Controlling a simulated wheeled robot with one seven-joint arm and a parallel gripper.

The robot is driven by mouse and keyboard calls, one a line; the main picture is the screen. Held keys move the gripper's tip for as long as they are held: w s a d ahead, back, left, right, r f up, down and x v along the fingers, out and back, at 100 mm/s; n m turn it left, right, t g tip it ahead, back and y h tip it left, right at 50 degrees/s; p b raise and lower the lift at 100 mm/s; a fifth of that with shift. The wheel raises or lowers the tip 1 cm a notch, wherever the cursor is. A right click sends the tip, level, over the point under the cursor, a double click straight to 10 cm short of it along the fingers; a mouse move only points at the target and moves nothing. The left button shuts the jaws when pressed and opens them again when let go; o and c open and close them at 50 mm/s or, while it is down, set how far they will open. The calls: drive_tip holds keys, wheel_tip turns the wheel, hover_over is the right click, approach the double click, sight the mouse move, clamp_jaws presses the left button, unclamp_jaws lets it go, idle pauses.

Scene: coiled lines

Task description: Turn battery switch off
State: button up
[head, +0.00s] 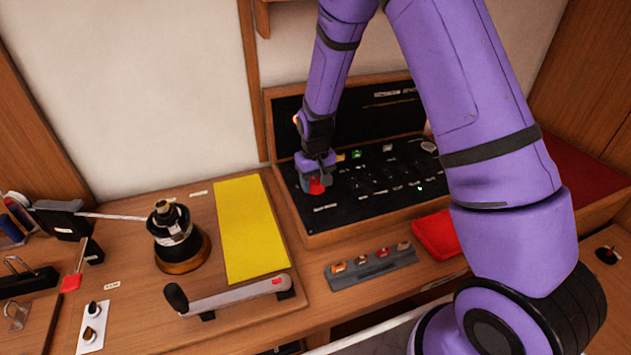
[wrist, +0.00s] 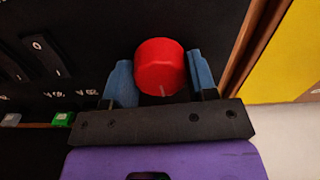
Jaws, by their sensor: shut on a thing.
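The battery switch is a red round knob (wrist: 160,66) on the black panel (head: 375,190). In the head view the red knob (head: 316,187) shows at the left end of the panel, partly hidden by my gripper. My gripper (wrist: 162,82) has its blue fingers on either side of the knob and is shut on it. The gripper (head: 314,182) also shows in the head view, reaching down to the panel. A white mark shows on the knob's near side in the wrist view. Labels near the knob are too small to read.
The panel has several small switches, a green one (wrist: 62,119) among them, and a raised wooden rim. A yellow sheet (head: 250,228), a winch (head: 178,238) and a crank handle (head: 230,295) lie left of it. A red cloth (head: 437,235) lies in front.

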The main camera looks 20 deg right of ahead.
sight(315, 180)
drive_tip(key=shift+m, duration=0.5)
drive_tip(key=o, duration=0.9)
drive_tip(key=shift+r, duration=0.1)
wheel_tip(315, 180, up, 11)
drive_tip(key=shift+f, duration=0.15)
